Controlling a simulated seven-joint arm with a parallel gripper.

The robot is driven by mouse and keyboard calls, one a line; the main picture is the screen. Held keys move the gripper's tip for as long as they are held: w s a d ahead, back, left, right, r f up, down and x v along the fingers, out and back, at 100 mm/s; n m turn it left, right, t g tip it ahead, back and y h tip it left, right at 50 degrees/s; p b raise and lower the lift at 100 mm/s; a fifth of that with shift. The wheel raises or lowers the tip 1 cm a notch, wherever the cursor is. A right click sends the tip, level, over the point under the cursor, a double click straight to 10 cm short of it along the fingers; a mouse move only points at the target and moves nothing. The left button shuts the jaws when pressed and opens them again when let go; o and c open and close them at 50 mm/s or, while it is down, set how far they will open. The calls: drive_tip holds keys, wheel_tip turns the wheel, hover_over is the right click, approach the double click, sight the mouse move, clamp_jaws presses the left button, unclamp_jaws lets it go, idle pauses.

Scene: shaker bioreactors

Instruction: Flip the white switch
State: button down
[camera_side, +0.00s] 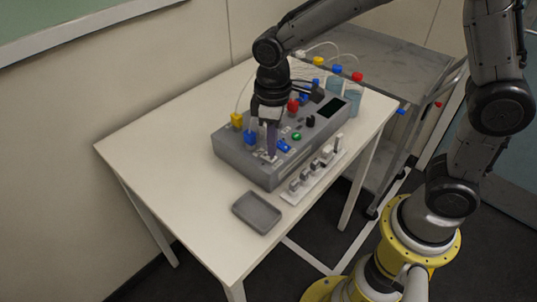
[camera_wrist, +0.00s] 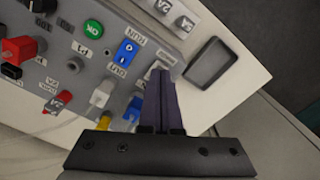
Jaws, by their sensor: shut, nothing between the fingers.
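The grey control box (camera_side: 235,158) stands on the table and also fills the upper left of the wrist view (camera_wrist: 72,78). My gripper (camera_side: 271,153) points down at the front left part of its top. In the wrist view my gripper (camera_wrist: 160,74) has its two dark fingers together, with nothing between them. A small white piece (camera_wrist: 152,69), which looks like the white switch, shows right at the fingertips and is partly hidden by them. I cannot tell whether the fingers touch it or which way it is tilted. A blue switch (camera_wrist: 125,52) sits beside it.
A green button (camera_wrist: 93,28), red connectors (camera_wrist: 58,102) and a white plug (camera_wrist: 100,96) stand close by on the box. A strip of grey blocks (camera_side: 313,172) lies in front. An empty grey tray (camera_side: 257,212) lies near the table's front edge. The table's left side is clear.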

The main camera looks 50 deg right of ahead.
drive_tip(key=shift+f, duration=0.95)
idle(0.7)
drive_tip(key=shift+r, duration=3.55)
drive_tip(key=s+d+r+m+t, duration=0.2)
drive_tip(key=s+d+r+t, duration=0.1)
drive_tip(key=s+d+r, duration=0.5)
drive_tip(key=s+d+f+m+t, duration=0.2)
drive_tip(key=s+m, duration=0.2)
drive_tip(key=s, duration=0.5)
drive_tip(key=shift+s+t, duration=0.3)
